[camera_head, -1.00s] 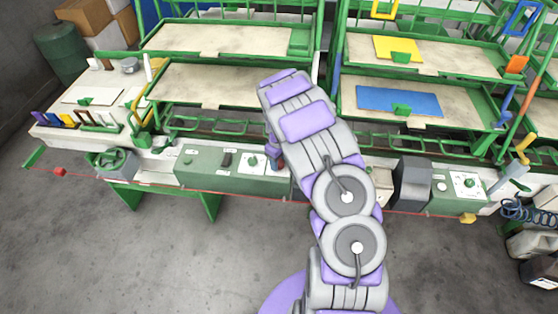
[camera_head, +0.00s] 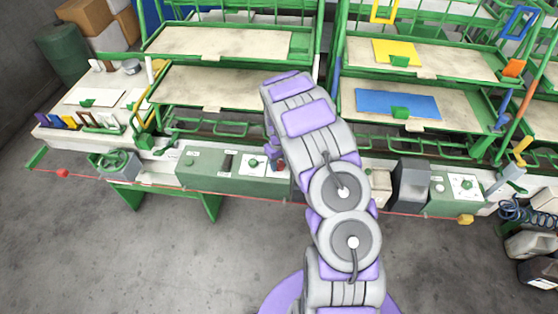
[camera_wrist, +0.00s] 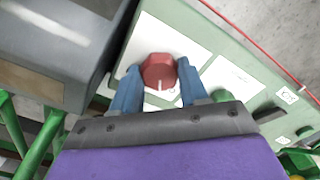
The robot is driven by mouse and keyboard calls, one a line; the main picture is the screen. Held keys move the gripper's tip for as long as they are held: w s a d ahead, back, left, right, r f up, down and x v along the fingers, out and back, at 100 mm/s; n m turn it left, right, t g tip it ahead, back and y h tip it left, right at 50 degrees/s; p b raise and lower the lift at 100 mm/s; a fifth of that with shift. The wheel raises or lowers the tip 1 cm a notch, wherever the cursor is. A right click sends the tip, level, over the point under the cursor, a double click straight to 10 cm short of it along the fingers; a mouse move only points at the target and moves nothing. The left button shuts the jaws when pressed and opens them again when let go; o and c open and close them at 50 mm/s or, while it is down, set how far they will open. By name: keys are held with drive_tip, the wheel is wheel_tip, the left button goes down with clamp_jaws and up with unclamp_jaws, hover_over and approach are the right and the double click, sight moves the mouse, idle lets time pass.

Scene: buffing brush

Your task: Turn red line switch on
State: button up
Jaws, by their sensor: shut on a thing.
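The red line switch is a red faceted knob (camera_wrist: 158,71) with a white mark on its lower side in the wrist view. It sits on a white plate on a green control box (camera_head: 235,176). My gripper (camera_wrist: 157,80) has its two blue fingers on either side of the knob and is shut on it. In the head view my arm reaches down to the right end of the green box and hides most of the knob and the fingertips.
A dark grey housing (camera_wrist: 55,40) stands close beside the knob on the left in the wrist view. A thin red cord (camera_head: 130,182) runs along the bench front. Another control box with a green knob (camera_head: 466,184) is at the right. Floor in front is clear.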

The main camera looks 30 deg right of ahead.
drive_tip(key=m+p, duration=0.1)
drive_tip(key=m, duration=0.2)
drive_tip(key=shift+s+m, duration=0.1)
drive_tip(key=shift+m, duration=0.3)
drive_tip(key=m, duration=0.3)
drive_tip(key=shift+m+p, duration=0.3)
drive_tip(key=shift+p, duration=0.1)
drive_tip(key=m, duration=0.3)
drive_tip(key=shift+m, duration=1.9)
drive_tip(key=shift+a, duration=0.1)
drive_tip(key=o, duration=1.1)
drive_tip(key=shift+c, duration=0.2)
